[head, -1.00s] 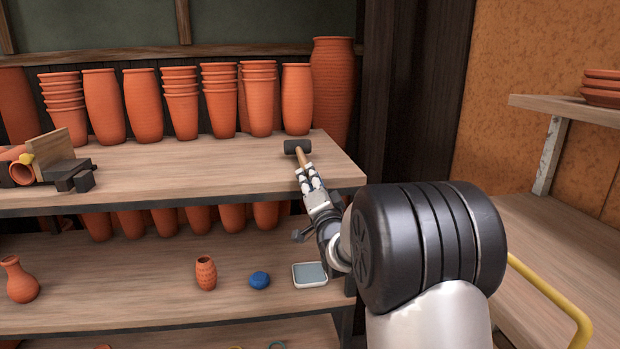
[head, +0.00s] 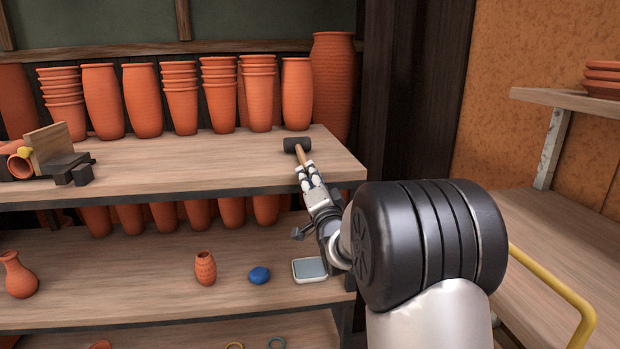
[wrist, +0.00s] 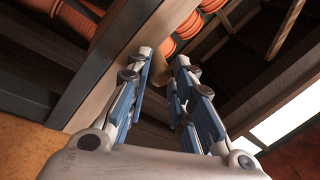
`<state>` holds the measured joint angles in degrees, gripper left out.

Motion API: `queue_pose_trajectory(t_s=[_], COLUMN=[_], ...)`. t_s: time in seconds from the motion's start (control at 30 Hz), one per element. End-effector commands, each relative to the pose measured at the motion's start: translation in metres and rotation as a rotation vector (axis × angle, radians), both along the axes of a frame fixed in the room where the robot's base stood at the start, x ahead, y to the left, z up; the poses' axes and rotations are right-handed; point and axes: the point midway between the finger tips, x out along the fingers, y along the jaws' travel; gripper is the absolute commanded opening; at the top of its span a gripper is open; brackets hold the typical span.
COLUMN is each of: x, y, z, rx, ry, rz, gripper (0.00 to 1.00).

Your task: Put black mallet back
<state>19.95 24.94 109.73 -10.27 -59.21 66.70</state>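The black mallet (head: 297,145) is at the right end of the upper shelf, its dark head pointing away and its wooden handle pointing toward me. My gripper (head: 305,170) is at the handle, in line with it, at the shelf's front right. In the wrist view, the two blue-padded fingers of my gripper (wrist: 164,62) stand apart with a tan piece, seemingly the handle, between or just beyond their tips. I cannot tell whether the pads press on it. The fingers hide part of the handle. I cannot tell whether the head rests on the shelf.
Orange pots (head: 297,95) line the back of the upper shelf (head: 200,170); its middle is clear. A wooden block set (head: 58,150) is at left. The lower shelf holds a small vase (head: 205,268), a blue lump (head: 259,275) and a pale tray (head: 297,280). A yellow rail (head: 560,290) stands right.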

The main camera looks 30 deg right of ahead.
Motion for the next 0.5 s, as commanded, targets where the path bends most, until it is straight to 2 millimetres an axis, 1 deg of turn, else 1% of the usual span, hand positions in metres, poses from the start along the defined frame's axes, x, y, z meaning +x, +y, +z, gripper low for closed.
queue_pose_trajectory(t_s=[0.03, 0.33, 0.5], x=[-0.0001, -0.0001, 0.0000], y=[0.0001, 0.0000, 0.0000], z=[0.0021, 0.0011, 0.0006], rx=[-0.001, 0.000, 0.000], ry=[-0.004, -0.002, -0.001], rz=[0.000, 0.000, 0.000], gripper=[0.24, 0.44, 0.45])
